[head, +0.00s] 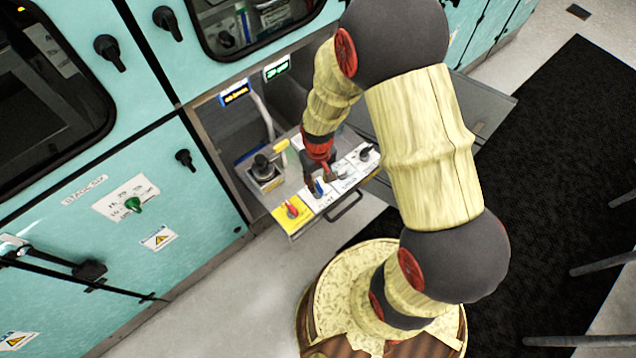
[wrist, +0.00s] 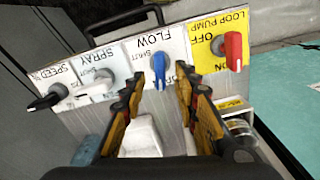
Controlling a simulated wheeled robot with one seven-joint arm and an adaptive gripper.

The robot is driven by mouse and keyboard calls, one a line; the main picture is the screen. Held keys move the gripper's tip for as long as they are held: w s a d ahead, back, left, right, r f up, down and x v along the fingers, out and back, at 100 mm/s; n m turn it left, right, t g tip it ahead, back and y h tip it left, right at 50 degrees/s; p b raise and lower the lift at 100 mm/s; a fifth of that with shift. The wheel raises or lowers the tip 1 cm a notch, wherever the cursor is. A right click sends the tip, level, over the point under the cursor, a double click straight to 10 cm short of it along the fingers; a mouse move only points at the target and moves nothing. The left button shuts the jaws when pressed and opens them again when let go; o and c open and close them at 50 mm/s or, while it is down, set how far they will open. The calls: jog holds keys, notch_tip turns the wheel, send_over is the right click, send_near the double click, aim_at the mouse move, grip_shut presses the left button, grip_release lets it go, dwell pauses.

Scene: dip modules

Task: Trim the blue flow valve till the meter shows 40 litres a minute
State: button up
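The blue flow valve (wrist: 160,73) is a blue lever knob on a white panel marked FLOW in the wrist view. In the head view it is a small blue spot (head: 318,188) on the pulled-out panel, partly hidden by my gripper. My gripper (wrist: 160,92) is open, with its two fingers apart and the blue knob showing between them; I cannot tell whether they touch it. Two small lit displays, one blue with yellow text (head: 235,93) and one green (head: 277,69), hang above the panel; their readings are too small to read.
A red LOOP PUMP knob (wrist: 233,50) on yellow sits right of the valve in the wrist view. A white SPRAY knob (wrist: 97,88) and black SPEED knob (wrist: 45,101) sit left. A black device (head: 264,168) stands behind the panel; teal cabinet doors (head: 110,215) flank it.

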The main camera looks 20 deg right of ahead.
notch_tip(320, 180, up, 9)
jog(key=shift+r, duration=0.2)
dwell(0.6)
notch_tip(320, 180, up, 28)
jog(key=m+t, duration=0.1)
jog(key=t, duration=0.5)
send_over(318, 185)
jog(key=s, duration=1.3)
jog(key=shift+s+r, duration=0.2)
dwell(1.9)
